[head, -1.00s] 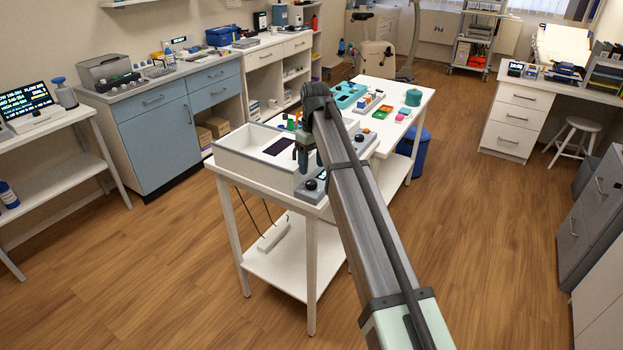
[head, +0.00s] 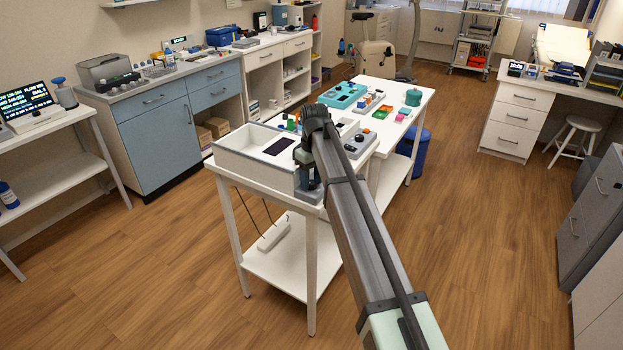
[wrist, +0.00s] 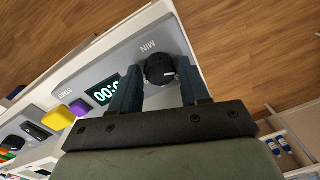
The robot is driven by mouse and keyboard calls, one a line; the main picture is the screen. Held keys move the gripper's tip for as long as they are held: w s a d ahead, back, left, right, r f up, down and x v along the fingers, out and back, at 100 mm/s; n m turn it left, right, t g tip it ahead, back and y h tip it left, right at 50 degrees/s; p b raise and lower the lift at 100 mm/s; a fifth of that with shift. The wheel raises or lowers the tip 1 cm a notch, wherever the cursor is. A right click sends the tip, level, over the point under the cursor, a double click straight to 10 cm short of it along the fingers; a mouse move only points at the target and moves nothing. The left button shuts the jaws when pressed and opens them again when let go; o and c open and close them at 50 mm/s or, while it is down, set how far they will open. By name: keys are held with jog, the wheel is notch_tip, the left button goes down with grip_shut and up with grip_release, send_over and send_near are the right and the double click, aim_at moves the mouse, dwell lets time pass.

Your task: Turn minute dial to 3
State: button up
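The minute dial (wrist: 160,70) is a round black knob beside the letters MIN on a grey timer panel (wrist: 178,38) in the wrist view. A small pale mark shows near its right side. My gripper (wrist: 161,76) is open, with one dark finger on each side of the dial. I cannot tell whether either finger touches it. In the head view my gripper (head: 308,178) is low over the front corner of the white table, and hides the dial.
A white open box (head: 240,160) stands left of my gripper on the table (head: 312,222). Floor lies beyond the near table edge.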

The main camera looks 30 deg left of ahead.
jog(key=c, duration=0.7)
jog(key=shift+c, duration=0.2)
jog(key=shift+m, duration=0.3)
jog(key=m, duration=0.3)
jog(key=shift+m, duration=2.5)
jog(key=o, duration=1)
jog(key=shift+o, duration=0.2)
